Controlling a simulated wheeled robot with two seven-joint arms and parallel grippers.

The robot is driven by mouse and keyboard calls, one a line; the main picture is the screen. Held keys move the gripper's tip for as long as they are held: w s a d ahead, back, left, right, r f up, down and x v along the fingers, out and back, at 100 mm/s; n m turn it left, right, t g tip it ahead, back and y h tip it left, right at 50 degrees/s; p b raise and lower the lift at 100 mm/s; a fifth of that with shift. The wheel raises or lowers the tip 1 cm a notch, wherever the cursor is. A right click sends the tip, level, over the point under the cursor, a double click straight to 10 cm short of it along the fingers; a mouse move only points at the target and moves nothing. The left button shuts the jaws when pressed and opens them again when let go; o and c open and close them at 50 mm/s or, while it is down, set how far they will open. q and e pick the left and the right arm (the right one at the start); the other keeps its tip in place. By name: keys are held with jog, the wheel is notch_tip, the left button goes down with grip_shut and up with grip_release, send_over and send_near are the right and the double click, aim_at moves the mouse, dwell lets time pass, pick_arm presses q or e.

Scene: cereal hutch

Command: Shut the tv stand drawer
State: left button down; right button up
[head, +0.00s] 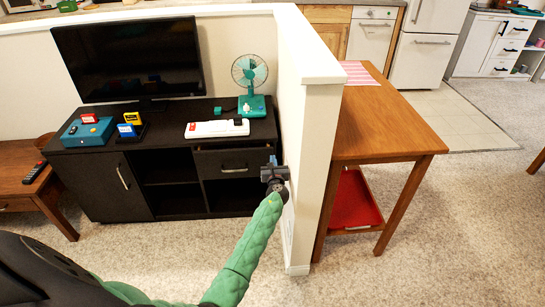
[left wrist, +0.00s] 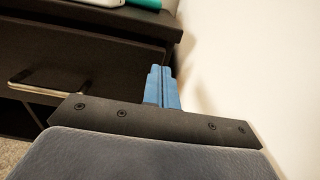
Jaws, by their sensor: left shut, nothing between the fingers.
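The dark tv stand (head: 165,150) stands against the half wall, with a television (head: 130,62) on top. Its drawer (head: 233,163), with a metal bar handle, is at the upper right of the stand and looks pulled out somewhat. In the left wrist view the drawer front (left wrist: 70,70) fills the left, with its handle (left wrist: 37,78) at the far left. My left gripper (head: 272,162) is shut and empty at the right end of the drawer front. Its blue fingers (left wrist: 162,88) point at that end, close to the wall; I cannot tell if they touch. My right gripper is not in view.
The white half wall (head: 305,130) rises just right of my left gripper. Beyond it stands a wooden table (head: 390,115) with a red tray (head: 352,203) below. A wooden side table (head: 22,175) stands left. The carpet before the stand is clear.

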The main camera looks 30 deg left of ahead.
aim_at(272, 151)
pick_arm(q)
jog(key=x, duration=0.3)
jog(key=shift+w+a, duration=0.1)
jog(key=shift+w, duration=0.15)
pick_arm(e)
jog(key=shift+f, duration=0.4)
